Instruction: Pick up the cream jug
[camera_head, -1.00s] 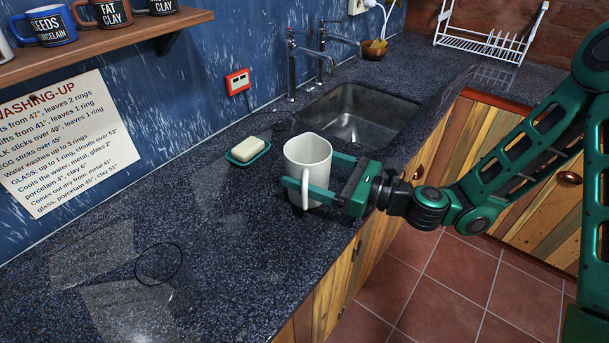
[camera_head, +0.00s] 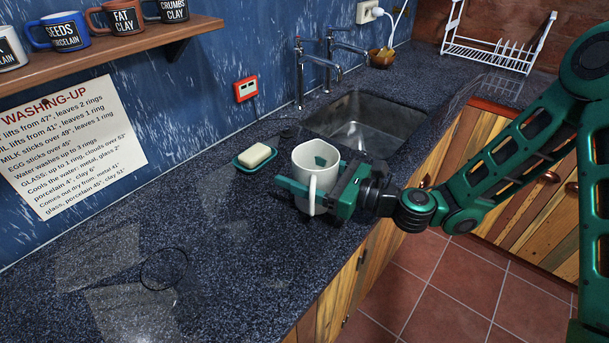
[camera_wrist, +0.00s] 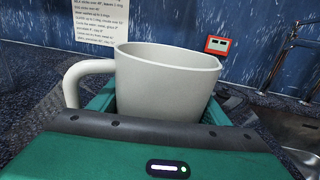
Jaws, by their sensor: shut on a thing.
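The cream jug (camera_head: 325,177), a pale off-white vessel with a loop handle, stands upright in the head view on the dark counter in front of the sink. My gripper (camera_head: 305,176) is shut on it from the right, one green finger along its near side beside the handle. The other finger is mostly hidden; a green patch shows inside the jug's mouth. In the wrist view the jug (camera_wrist: 165,85) fills the middle, handle to the left, close against my palm. Whether its base touches the counter is unclear.
A soap bar (camera_head: 255,155) on a green dish (camera_head: 240,163) lies just behind the jug. The sink (camera_head: 365,125) and taps (camera_head: 330,60) are behind. Labelled mugs (camera_head: 113,17) stand on the shelf. The left counter is mostly free.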

